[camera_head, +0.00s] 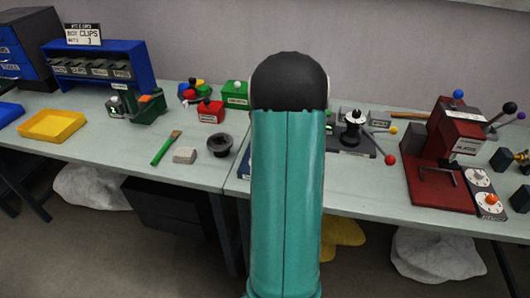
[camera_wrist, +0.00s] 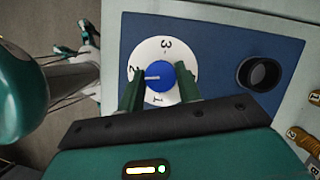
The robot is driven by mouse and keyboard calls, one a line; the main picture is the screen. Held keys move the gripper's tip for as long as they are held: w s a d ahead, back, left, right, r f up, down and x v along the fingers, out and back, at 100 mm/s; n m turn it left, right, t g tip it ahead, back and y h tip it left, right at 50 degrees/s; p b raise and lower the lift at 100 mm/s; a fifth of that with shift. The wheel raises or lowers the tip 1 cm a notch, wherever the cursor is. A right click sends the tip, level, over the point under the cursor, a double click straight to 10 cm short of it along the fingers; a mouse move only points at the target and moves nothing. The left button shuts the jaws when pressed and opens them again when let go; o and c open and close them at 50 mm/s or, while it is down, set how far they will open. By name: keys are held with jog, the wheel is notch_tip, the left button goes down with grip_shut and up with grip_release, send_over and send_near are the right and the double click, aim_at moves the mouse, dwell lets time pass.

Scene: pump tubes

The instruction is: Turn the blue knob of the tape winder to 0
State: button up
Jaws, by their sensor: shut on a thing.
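The blue knob (camera_wrist: 161,76) sits at the centre of a round white dial (camera_wrist: 163,47) on the tape winder's dark blue plate (camera_wrist: 210,40) in the wrist view. A white pointer line on the knob points left, toward the 2. I can read 3 at the top, 2 at the left and 1 at the bottom; the right part of the dial is partly hidden by a finger, and I see no 0. My gripper (camera_wrist: 160,82) is shut on the knob, with one green finger on each side. In the head view my arm hides the knob and gripper.
A black round cup-like part (camera_wrist: 258,74) stands on the plate right of the dial. In the head view, a red press (camera_head: 440,160) and a red-balled lever (camera_head: 390,160) stand right of my arm. A dark round part (camera_head: 219,145) lies left of it.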

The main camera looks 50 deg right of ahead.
jog(key=n+g, duration=0.1)
jog(key=n, duration=0.2)
jog(key=shift+y, duration=0.4)
jog(key=n, duration=0.2)
jog(key=n+g, duration=0.1)
jog(key=shift+w+n, duration=0.2)
jog(key=shift+n, duration=0.2)
jog(key=shift+n+g+y, duration=0.3)
jog(key=shift+n+g, duration=0.6)
jog(key=shift+n, duration=0.9)
